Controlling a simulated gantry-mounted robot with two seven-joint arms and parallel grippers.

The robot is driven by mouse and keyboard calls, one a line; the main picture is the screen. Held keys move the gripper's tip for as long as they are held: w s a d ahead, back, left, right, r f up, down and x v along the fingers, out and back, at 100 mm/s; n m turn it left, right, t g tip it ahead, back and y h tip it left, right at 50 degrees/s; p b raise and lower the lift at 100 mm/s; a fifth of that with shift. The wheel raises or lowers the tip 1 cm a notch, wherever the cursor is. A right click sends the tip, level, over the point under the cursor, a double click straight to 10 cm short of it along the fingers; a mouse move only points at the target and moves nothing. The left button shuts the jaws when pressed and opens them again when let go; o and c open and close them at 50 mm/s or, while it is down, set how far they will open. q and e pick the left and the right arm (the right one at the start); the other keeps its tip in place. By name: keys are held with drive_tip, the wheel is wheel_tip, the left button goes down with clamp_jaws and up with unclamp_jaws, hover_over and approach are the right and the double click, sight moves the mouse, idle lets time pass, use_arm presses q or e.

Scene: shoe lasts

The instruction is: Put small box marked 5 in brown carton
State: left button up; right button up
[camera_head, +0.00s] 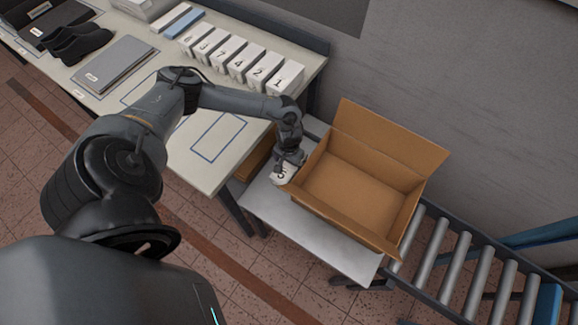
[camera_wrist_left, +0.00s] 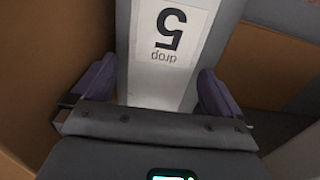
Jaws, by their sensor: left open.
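The small white box marked 5 (camera_head: 281,176) is at the left edge of the brown carton, over the pale side table. In the left wrist view the box (camera_wrist_left: 168,50) lies between my two purple fingers, its label facing the camera. My left gripper (camera_head: 287,164) points down at the box and is open, with a finger on either side of it. I cannot tell whether the box rests on the table. The brown carton (camera_head: 350,190) stands open and empty with its flaps spread. My right gripper is not in view.
Several white numbered boxes (camera_head: 285,79) stand in a row on the long table (camera_head: 185,150). Black shoes (camera_head: 82,42) and a grey folder (camera_head: 115,65) lie further left. A roller conveyor (camera_head: 460,262) runs to the right of the carton.

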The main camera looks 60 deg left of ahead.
sight(289, 165)
use_arm(q)
drive_tip(key=shift+f+b, duration=0.4)
drive_tip(key=shift+f, duration=1.45)
drive_tip(key=c, duration=1.2)
drive_tip(key=shift+r, duration=0.1)
